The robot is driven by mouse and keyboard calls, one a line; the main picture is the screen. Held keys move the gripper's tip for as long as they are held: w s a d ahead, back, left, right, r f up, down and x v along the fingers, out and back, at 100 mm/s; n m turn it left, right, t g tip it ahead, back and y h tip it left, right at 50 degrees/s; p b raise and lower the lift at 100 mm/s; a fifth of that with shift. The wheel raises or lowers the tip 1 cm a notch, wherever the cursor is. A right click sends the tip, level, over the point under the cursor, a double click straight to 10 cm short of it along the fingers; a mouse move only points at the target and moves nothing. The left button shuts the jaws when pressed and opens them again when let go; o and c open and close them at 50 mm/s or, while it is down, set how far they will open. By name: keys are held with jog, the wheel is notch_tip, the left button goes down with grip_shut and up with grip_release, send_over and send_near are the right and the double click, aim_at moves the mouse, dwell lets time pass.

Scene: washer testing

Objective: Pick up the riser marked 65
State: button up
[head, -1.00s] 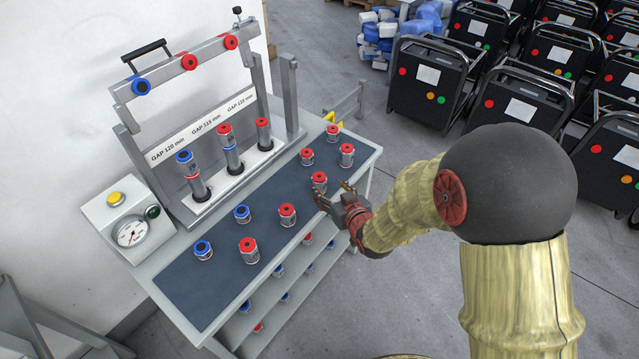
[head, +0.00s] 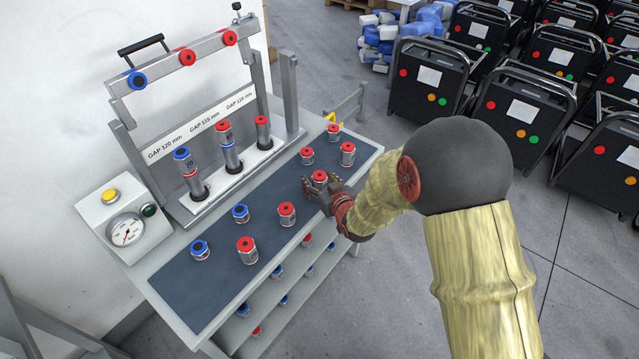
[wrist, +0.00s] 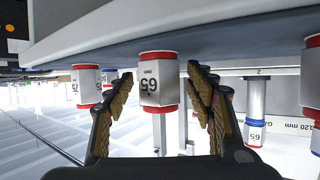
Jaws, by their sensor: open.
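The riser marked 65 (wrist: 158,82) is a pale cylinder with red ends. In the wrist view, which looks upside down, it stands between my two fingers, its "65" label facing the camera. In the head view its red top (head: 319,176) shows on the dark bench mat, with its lower part hidden by my gripper (head: 318,187). My gripper also shows in the wrist view (wrist: 159,78), open, with a finger on either side of the riser. Gaps show on both sides, so it is not clamped.
A grey gap fixture (head: 189,57) with stacked risers and a gauge box (head: 125,222) line the bench's wall side.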

jog(key=shift+c, duration=1)
grip_shut()
